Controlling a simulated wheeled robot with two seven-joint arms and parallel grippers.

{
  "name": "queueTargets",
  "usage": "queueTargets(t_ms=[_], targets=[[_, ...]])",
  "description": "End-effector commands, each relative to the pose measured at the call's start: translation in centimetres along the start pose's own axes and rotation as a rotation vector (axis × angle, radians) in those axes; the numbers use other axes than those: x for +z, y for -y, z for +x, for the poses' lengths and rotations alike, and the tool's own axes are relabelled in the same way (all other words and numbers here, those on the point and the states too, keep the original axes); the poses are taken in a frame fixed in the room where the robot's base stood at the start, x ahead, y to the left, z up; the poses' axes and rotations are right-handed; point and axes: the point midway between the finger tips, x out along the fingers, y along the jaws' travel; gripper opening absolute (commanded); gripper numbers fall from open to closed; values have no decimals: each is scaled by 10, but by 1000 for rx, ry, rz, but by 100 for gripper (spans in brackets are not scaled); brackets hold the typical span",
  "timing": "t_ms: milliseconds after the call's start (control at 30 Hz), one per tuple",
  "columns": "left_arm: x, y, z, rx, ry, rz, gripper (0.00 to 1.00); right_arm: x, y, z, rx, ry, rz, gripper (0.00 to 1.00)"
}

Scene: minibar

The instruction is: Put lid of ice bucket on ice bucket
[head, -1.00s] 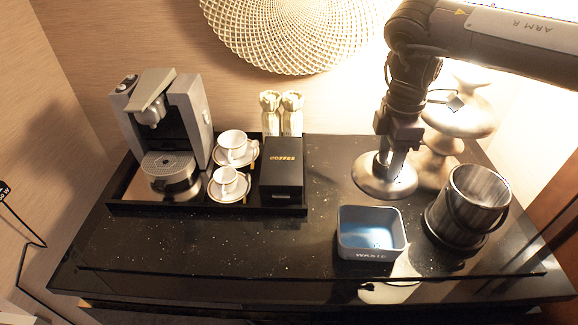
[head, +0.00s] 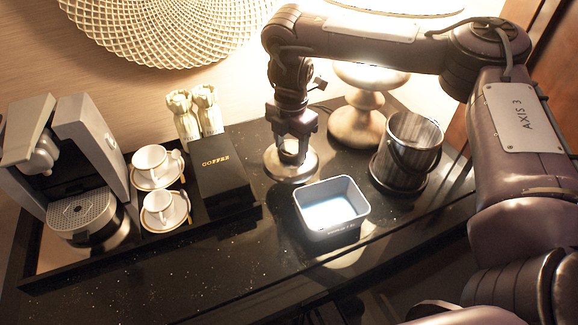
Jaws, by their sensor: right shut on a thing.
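The gripper hides part of the lid. I cannot tell whether the lid touches the counter. My left gripper is not in view.
A grey open box (head: 318,226) stands in front, between lid and bucket. A lamp (head: 356,130) stands behind. A black coffee box (head: 222,172), cups (head: 157,162) and a coffee machine (head: 78,170) are on a tray at left. The front counter is clear.

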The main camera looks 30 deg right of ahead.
Motion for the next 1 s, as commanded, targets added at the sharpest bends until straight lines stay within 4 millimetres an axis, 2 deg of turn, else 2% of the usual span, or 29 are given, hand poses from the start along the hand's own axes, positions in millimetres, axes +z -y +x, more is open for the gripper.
queueTargets(t_ms=[33, 267, 467, 933, 967, 1000], targets=[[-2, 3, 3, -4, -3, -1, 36, 0, 1, 12, -3, -3, 2, 13], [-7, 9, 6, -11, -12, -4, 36, 0, 0, 32, 0, -1, 1, 13], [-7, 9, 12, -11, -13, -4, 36, 0, 1, 61, -1, -2, 2, 13], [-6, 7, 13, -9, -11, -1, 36, 1, 0, 69, 1, 0, 1, 13], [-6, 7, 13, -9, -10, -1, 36, 1, 0, 68, 1, 1, 1, 57], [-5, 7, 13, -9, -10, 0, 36, 1, 0, 68, 1, 1, 1, 63]])
